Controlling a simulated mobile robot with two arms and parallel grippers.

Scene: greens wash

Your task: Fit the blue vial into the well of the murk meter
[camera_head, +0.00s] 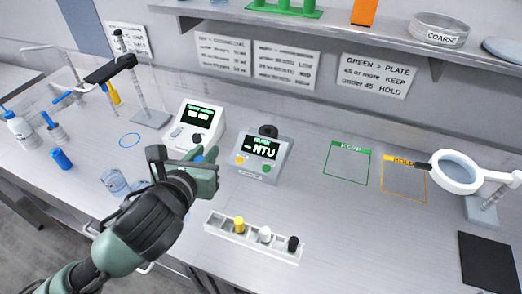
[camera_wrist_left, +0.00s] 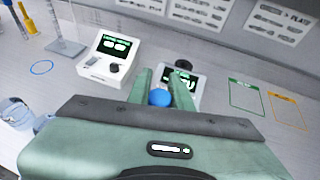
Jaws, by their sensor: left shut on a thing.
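The murk meter (camera_head: 262,172) is a grey box with a dark screen reading NTU. A dark round part (camera_head: 268,131) sits at its back; I cannot tell whether the well is open. My left gripper (camera_head: 200,160) is shut on the blue vial (camera_wrist_left: 160,97), whose blue top shows between the fingers. In the head view the vial is mostly hidden by the fingers. The gripper is just left of the meter. In the left wrist view the meter (camera_wrist_left: 187,75) is partly hidden behind the fingers and vial. My right gripper is not in view.
A white rack (camera_head: 213,226) holding yellow, white and black capped vials lies in front of the meter. A white instrument (camera_head: 194,126) stands to the left. Clear glassware (camera_head: 115,182) is left of my arm. Green and orange marked squares and a magnifier (camera_head: 455,172) lie right.

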